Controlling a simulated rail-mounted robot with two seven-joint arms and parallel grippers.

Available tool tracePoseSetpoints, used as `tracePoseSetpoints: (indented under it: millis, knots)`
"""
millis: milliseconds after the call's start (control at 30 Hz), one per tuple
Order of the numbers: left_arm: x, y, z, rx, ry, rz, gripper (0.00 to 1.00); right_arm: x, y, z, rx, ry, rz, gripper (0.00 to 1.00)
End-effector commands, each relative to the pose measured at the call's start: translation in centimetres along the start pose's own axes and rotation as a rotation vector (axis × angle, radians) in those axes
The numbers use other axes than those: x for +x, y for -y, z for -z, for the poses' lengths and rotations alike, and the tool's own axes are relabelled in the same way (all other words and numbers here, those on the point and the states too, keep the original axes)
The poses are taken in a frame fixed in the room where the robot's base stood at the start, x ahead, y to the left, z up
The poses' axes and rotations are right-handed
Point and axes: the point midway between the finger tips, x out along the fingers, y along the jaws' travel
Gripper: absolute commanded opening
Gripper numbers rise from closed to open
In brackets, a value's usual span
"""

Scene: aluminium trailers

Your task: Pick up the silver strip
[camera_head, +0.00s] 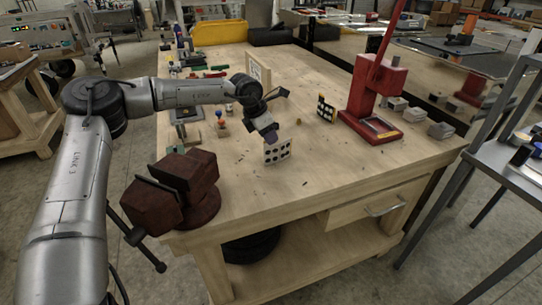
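I cannot clearly pick out a silver strip. A small light plate with black round spots (278,153) stands upright on the wooden workbench (240,185), just below my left gripper (267,126). I cannot tell whether the gripper touches this plate. The gripper points down, and its fingers are too small and dark to tell whether they are open or shut. A second spotted plate (326,109) stands farther back, left of the red press. My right gripper is out of view.
A dark red vise (172,190) sits at the bench's near left corner. A red arbor press (372,95) stands on the right side. A framed board (258,70) and small tools stand farther back. The bench's front middle is mostly clear.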

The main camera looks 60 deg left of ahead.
Motion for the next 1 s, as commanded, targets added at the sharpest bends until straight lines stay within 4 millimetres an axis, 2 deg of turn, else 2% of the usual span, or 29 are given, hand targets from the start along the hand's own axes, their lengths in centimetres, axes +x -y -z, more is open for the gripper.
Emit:
tracePoseSetpoints:
  millis: [33, 200, 567, 900, 1000]
  knots:
    - [1.2, 0.0, 0.3, 0.000, -0.002, 0.000, 0.36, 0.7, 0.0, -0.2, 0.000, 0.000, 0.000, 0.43]
    - [2.4, 0.0, 0.1, 0.001, -0.001, 0.000, 0.36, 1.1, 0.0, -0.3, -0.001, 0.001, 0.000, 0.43]
    - [2.7, 0.0, 0.0, 0.000, 0.001, 0.000, 0.35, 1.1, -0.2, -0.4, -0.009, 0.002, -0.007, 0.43]
    - [2.7, 0.0, 0.0, 0.000, 0.001, 0.000, 0.03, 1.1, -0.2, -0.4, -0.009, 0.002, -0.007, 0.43]
    - [2.7, 0.0, 0.1, 0.000, 0.001, 0.000, 0.00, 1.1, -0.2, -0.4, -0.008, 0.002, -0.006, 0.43]
